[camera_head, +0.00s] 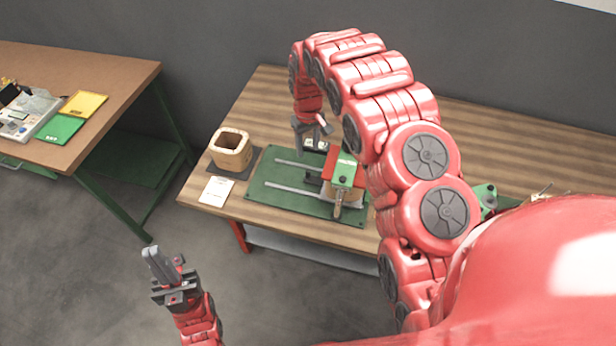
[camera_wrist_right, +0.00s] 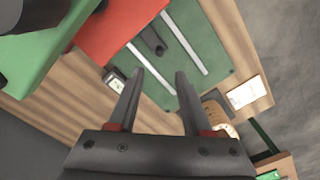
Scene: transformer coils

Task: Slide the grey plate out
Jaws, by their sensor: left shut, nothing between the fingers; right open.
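A dark grey plate (camera_head: 222,172) lies on the wooden table under a hollow, square wooden coil form (camera_head: 232,148). In the right wrist view the coil form (camera_wrist_right: 224,130) is partly hidden behind my right gripper's finger. I cannot tell if this is the task's plate. A green base (camera_head: 268,182) with two metal rails carries a red and green fixture (camera_head: 343,172). My right gripper (camera_head: 312,126) is above the table behind the base, open and empty; its spread fingers show in the right wrist view (camera_wrist_right: 157,88). My left gripper (camera_head: 158,262) is shut and empty over the floor, away from the table.
A white card (camera_head: 216,191) lies at the table's front left. A second table (camera_head: 90,75) at the left holds a yellow card, a green card and a device. Floor lies between the tables. My right arm hides much of the table's right part.

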